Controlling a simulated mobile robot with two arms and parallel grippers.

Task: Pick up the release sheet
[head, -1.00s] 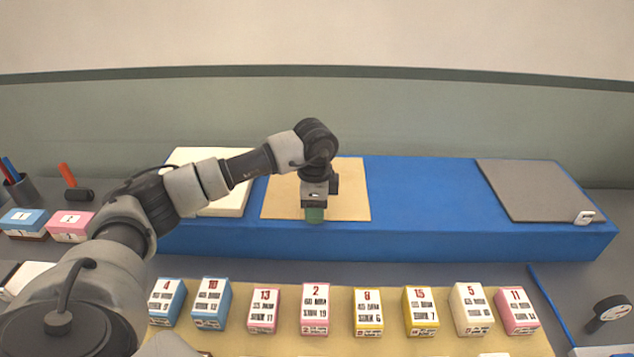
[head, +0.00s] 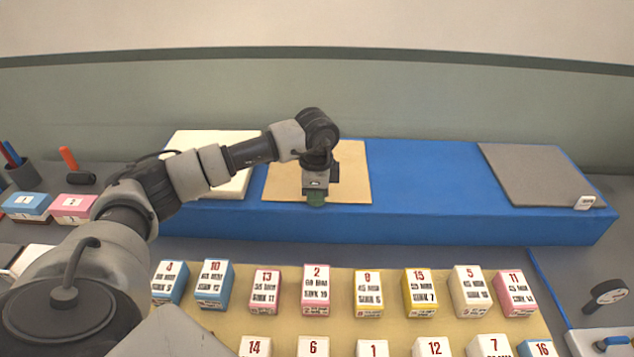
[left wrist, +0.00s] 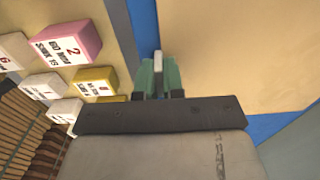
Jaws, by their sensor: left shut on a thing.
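The release sheet, a tan rectangle (head: 347,178), lies flat on the blue mattress (head: 425,188), left of its middle. My left gripper (head: 316,198) points down at the sheet's front edge, its green fingertips low. In the left wrist view the left gripper (left wrist: 158,74) is shut on a small white tab at the edge of the tan sheet (left wrist: 230,45). The wrist hides part of the sheet in the head view. My right gripper is not in view.
A white slab (head: 215,150) lies left of the sheet and a grey pad (head: 540,175) with a white tab lies at the right end. Numbered boxes (head: 316,291) stand in rows on a tan board in front. A cup of pens (head: 20,172) stands far left.

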